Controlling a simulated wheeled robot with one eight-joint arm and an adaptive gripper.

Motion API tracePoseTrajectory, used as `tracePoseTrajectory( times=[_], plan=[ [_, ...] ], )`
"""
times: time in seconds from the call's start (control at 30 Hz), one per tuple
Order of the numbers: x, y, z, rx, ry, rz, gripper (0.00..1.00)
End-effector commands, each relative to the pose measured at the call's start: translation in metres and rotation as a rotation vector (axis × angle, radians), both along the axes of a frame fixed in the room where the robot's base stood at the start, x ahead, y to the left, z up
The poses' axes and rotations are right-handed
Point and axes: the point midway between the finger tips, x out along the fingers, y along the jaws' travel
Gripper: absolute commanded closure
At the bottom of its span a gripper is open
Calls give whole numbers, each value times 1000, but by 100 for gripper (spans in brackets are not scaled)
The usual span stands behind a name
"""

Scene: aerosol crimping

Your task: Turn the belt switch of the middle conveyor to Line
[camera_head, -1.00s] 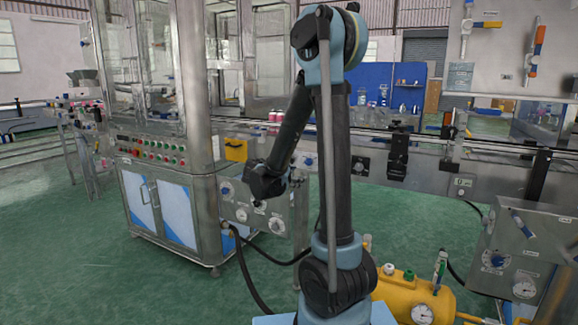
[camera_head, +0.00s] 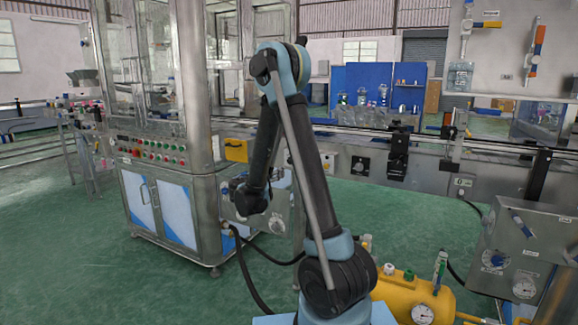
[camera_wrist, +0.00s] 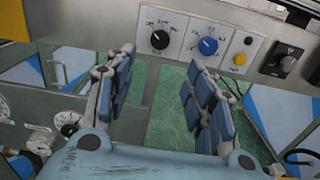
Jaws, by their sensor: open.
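In the wrist view, a pale panel on the conveyor's side carries a black knob (camera_wrist: 159,39) with small lettering around it, hard to read. To its right is a blue knob (camera_wrist: 208,46). A separate black switch (camera_wrist: 287,62) sits further right; it also shows in the head view (camera_head: 361,165). I cannot tell for sure which one is the belt switch, nor its setting. My gripper (camera_wrist: 165,85) is open and empty, its fingers spread below the panel and apart from the knobs. In the head view my gripper (camera_head: 250,203) hangs before the machine cabinet, its fingers indistinct.
A steel machine cabinet (camera_head: 165,205) with a row of buttons stands left. A grey control box (camera_head: 525,245) with a blue knob is at right. A yellow tank (camera_head: 400,290) with a gauge (camera_head: 422,313) sits low in front. Green floor lies open between cabinet and conveyor.

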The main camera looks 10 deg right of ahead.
Motion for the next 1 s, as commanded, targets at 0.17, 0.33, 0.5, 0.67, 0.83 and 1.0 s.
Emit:
tracePoseTrajectory(
  times=[0.17,0.33,0.5,0.67,0.83,1.0],
  plan=[
    [26,-20,0,1,-1,-3,51],
    [50,-37,0,1,-1,-3,51],
    [74,-55,0,1,-1,-3,51],
    [93,-69,0,1,0,-2,51],
    [106,-78,0,1,0,-1,51],
    [111,-81,0,1,0,-1,51]
  ],
)
